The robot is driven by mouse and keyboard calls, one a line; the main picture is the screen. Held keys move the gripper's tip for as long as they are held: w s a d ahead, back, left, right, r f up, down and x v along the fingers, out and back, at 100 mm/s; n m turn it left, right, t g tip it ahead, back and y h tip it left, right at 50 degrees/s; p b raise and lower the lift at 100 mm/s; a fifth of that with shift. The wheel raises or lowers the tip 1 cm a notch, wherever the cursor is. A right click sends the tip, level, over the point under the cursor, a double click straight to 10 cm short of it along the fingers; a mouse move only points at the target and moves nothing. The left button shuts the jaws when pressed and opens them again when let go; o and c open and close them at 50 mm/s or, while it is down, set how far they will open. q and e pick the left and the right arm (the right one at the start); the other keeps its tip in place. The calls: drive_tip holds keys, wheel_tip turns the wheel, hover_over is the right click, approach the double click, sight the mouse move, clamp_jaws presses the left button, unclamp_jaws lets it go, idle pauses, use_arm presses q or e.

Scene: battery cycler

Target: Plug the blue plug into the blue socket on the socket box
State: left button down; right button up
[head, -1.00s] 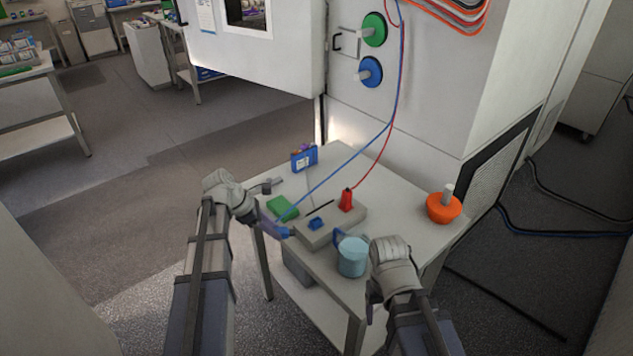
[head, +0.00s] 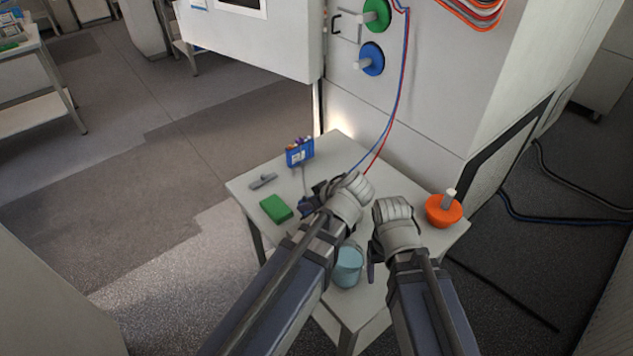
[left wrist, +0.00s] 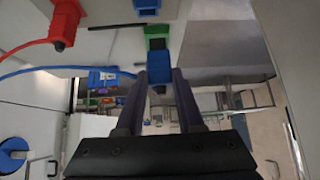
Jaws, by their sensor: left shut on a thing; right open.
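My left gripper (head: 318,198) is shut on the blue plug (left wrist: 161,66), whose blue cable (left wrist: 50,69) runs off to the left in the left wrist view. In the head view the left hand hides the plug. The blue socket (left wrist: 146,7) shows at the top edge of the left wrist view, on the pale socket box (left wrist: 115,16). The plug is apart from the socket. In the head view my left arm and hand cover most of the box. My right gripper (head: 373,266) is open, beside the light-blue mug; its fingers are partly hidden.
A red plug (left wrist: 64,22) is at the box, with a red cable. On the table are the mug (head: 348,268), an orange bowl (head: 444,211), a green block (head: 275,209), a blue battery container (head: 300,154) and a grey tool (head: 263,181). The cabinet (head: 350,110) stands behind.

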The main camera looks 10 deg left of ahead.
use_arm(q)
drive_tip(key=shift+w+d+r+m+t, duration=0.2)
drive_tip(key=shift+d+r+t, duration=0.05)
drive_tip(key=shift+r, duration=0.15)
drive_tip(key=shift+w+d+r+m+t, duration=0.15)
drive_tip(key=shift+d+r+m+t, duration=0.1)
drive_tip(key=shift+r, duration=0.1)
use_arm(e)
drive_tip(key=shift+w+r, duration=0.25)
drive_tip(key=shift+w, duration=0.1)
drive_tip(key=shift+f, duration=0.1)
use_arm(q)
wheel_tip(320, 180, down, 6)
drive_tip(key=b, duration=0.6)
use_arm(e)
wheel_tip(320, 180, down, 6)
drive_tip(key=shift+r, duration=0.1)
use_arm(q)
drive_tip(key=shift+f+b, duration=1.4)
drive_tip(key=shift+f, duration=0.05)
use_arm(e)
drive_tip(key=shift+f, duration=1.45)
idle(0.5)
use_arm(q)
drive_tip(key=shift+c, duration=2.3)
unclamp_jaws()
